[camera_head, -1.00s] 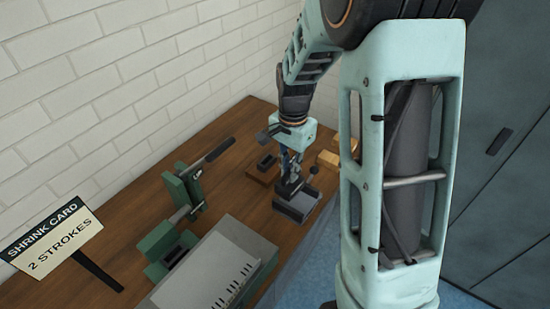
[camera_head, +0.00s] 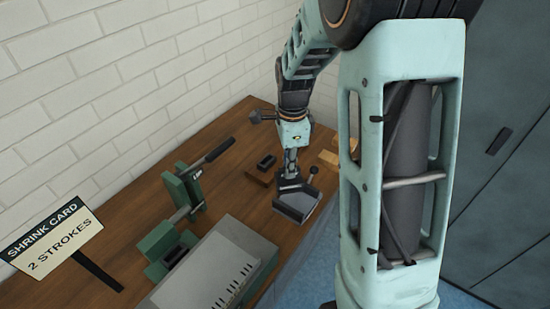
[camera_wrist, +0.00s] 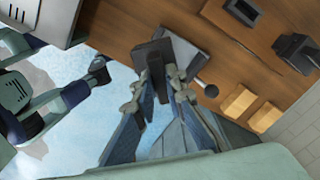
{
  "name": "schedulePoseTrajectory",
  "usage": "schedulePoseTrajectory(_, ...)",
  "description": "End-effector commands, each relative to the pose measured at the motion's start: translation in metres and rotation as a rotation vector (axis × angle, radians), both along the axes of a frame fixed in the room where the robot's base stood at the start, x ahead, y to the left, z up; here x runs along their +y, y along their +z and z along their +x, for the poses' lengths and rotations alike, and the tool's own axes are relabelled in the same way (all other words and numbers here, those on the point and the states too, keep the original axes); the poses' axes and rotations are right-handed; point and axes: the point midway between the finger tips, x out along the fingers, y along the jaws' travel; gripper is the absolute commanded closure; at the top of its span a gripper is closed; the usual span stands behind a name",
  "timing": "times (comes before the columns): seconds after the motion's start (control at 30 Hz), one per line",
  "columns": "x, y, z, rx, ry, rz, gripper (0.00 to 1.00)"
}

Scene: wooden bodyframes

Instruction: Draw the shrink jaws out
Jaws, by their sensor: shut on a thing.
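My gripper (camera_head: 290,174) points down at the right part of the bench and is shut on a dark block, which I take to be the shrink jaws. In the wrist view the fingertips (camera_wrist: 159,77) close on either side of this dark block (camera_wrist: 153,54). It overlaps a grey plate (camera_wrist: 184,46); I cannot tell whether the two are touching. In the head view the grey piece (camera_head: 299,205) lies below my fingers near the bench's front edge. A black-knobbed lever (camera_head: 313,171) stands right beside my gripper. The fingers partly hide the block.
A green machine (camera_head: 182,191) with a long lever and a green block (camera_head: 158,243) stand left. A grey tray (camera_head: 215,268) lies in front. A dark block on a wooden base (camera_head: 263,168) and yellow wooden blocks (camera_wrist: 238,103) are close by. A sign (camera_head: 52,238) reads "2 strokes".

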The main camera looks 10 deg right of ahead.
Motion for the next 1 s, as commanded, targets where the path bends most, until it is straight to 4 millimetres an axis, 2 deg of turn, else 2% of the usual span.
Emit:
schedulePoseTrajectory(0.37, 0.0, 0.001, 0.001, -0.004, 0.068, 0.0, 1.0)
schedulePoseTrajectory(0.57, 0.0, -0.002, -0.001, -0.003, 0.285, -0.001, 1.0)
schedulePoseTrajectory(1.0, 0.0, -0.01, -0.006, -0.004, 0.881, 0.0, 1.0)
